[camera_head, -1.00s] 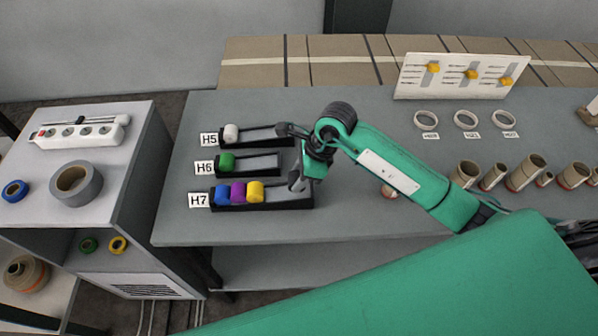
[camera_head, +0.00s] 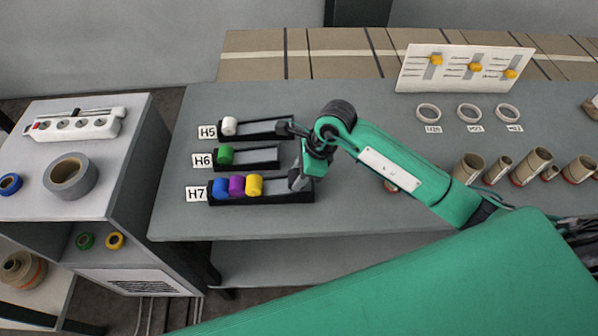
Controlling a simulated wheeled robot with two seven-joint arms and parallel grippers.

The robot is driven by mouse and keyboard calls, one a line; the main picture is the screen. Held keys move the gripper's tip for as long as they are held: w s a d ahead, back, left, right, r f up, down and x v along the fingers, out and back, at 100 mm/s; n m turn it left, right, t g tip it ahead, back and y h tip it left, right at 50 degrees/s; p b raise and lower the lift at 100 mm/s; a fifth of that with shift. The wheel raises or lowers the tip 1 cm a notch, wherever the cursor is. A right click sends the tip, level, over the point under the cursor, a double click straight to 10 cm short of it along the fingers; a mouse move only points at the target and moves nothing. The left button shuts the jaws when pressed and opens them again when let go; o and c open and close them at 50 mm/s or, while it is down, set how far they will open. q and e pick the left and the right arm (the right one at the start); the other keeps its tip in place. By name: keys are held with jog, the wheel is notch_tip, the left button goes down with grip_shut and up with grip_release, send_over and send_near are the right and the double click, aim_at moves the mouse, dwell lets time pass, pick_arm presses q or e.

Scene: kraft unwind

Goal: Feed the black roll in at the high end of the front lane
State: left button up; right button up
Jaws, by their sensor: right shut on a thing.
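The front lane, labelled H7, is a black tray (camera_head: 220,203) holding a blue roll (camera_head: 221,187), a purple roll (camera_head: 237,186) and a yellow roll (camera_head: 254,185) side by side at its left. My right gripper (camera_head: 297,181) is over the right end of this lane, pointing down. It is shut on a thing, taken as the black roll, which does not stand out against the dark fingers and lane. I cannot tell whether the roll touches the lane. My left gripper is not in view.
Lane H5 (camera_head: 262,128) with a white roll and lane H6 (camera_head: 254,166) with a green roll lie behind. Cardboard tubes (camera_head: 467,168), white rings (camera_head: 469,113) and a white board (camera_head: 466,70) are to the right. A side cabinet (camera_head: 110,185) stands left.

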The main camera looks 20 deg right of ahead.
aim_at(298, 175)
jog(key=o, duration=1.3)
jog(key=shift+o, duration=0.2)
jog(key=shift+r+p, duration=2.2)
jog(key=shift+r, duration=2.1)
jog(key=shift+a, duration=0.1)
